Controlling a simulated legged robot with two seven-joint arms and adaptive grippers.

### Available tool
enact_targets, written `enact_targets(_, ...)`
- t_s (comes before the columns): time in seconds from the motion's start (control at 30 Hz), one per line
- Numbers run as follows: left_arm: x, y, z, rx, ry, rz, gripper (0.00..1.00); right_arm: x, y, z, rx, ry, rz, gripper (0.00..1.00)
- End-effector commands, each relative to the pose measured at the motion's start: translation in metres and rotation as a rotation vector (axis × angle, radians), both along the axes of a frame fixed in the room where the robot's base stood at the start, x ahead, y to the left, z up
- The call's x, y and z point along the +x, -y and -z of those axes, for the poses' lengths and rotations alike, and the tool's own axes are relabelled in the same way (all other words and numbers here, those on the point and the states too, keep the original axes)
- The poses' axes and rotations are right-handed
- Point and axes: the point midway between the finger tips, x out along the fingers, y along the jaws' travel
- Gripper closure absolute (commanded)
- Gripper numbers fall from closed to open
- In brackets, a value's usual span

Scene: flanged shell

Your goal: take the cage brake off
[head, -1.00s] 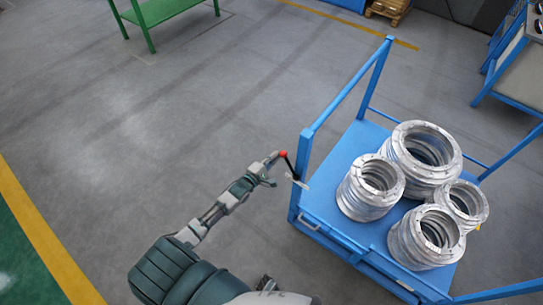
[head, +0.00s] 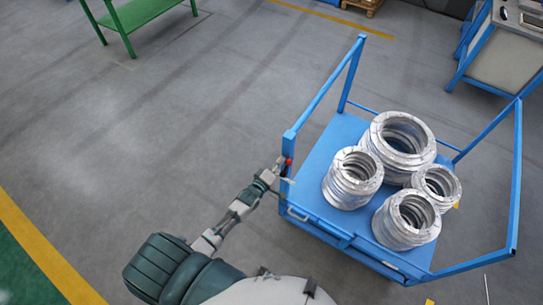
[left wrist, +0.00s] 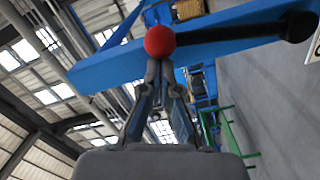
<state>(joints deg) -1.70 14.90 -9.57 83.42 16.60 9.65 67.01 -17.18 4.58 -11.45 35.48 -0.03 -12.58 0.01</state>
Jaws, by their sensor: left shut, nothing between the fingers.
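The cage brake is a lever with a red ball knob (head: 289,162) at the near-left corner post of the blue cart (head: 330,150). In the left wrist view the red knob (left wrist: 159,40) sits on a black rod (left wrist: 245,32) running right across a blue bar. My left gripper (head: 282,166) is beside the knob, left of the post. Its fingers (left wrist: 158,70) are shut with nothing between them, their tips just below the knob in the wrist view; I cannot tell whether they touch it. My right gripper is not in view.
Several stacks of silver flanged rings (head: 402,140) stand on the cart deck. Blue rails edge the cart. A green bench (head: 140,15) is at the upper left, and a blue-framed table (head: 500,50) at the upper right. The grey floor left of the cart is clear.

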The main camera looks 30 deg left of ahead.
Motion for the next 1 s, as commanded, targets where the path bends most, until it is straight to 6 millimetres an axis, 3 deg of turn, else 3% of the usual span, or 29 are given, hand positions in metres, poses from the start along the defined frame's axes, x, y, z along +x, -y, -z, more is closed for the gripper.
enact_targets(0.37,-0.003,0.037,0.004,0.273,0.021,0.000,1.00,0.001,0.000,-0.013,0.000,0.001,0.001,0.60)
enact_targets(1.0,-0.005,0.056,0.010,0.273,0.019,0.004,1.00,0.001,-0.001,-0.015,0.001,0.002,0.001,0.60)
